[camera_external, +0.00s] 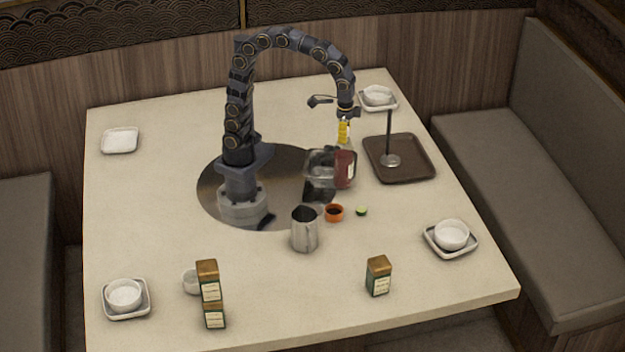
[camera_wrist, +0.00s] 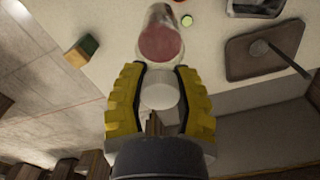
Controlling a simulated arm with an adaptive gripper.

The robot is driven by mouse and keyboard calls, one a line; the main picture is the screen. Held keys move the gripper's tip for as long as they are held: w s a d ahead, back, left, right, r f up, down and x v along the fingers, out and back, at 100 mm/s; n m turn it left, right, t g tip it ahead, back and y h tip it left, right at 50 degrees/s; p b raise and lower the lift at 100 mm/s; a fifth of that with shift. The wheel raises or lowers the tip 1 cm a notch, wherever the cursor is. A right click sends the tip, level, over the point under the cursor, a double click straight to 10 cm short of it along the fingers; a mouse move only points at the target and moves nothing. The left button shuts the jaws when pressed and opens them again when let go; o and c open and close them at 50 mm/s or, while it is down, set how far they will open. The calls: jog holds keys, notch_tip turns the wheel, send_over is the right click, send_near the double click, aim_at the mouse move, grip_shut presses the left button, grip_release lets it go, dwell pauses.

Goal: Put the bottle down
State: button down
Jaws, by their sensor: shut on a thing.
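The bottle (camera_external: 345,170) holds dark red sauce and has a pale label. It hangs upright below my gripper (camera_external: 343,131), in front of the right side of a clear-walled metal container (camera_external: 318,166). In the wrist view, my gripper (camera_wrist: 160,95) has its yellow fingers on either side of the bottle's pale round top, and the red bottle (camera_wrist: 160,43) reaches away from me beyond it. My gripper is shut on the bottle. I cannot tell whether the bottle's base touches the table (camera_external: 400,225).
A brown tray (camera_external: 418,172) with a ladle (camera_external: 390,158) stands to the right. A metal cup (camera_external: 304,231), an orange sauce dish (camera_external: 334,212) and a green slice (camera_external: 361,211) are in front. A spice tin (camera_external: 378,277) stands nearer. The table's right-front area is mostly clear.

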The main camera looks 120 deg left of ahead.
aim_at(345, 149)
jog(key=shift+f, duration=2.1)
jog(key=shift+w+f, duration=0.2)
jog(key=shift+f, duration=0.2)
jog(key=w+a+f, duration=0.2)
jog(key=w+f, duration=1.1)
jog(key=shift+w+a, duration=0.15)
jog(key=shift+w, duration=0.05)
jog(key=c, duration=0.8)
grip_release()
jog(key=shift+f, duration=0.1)
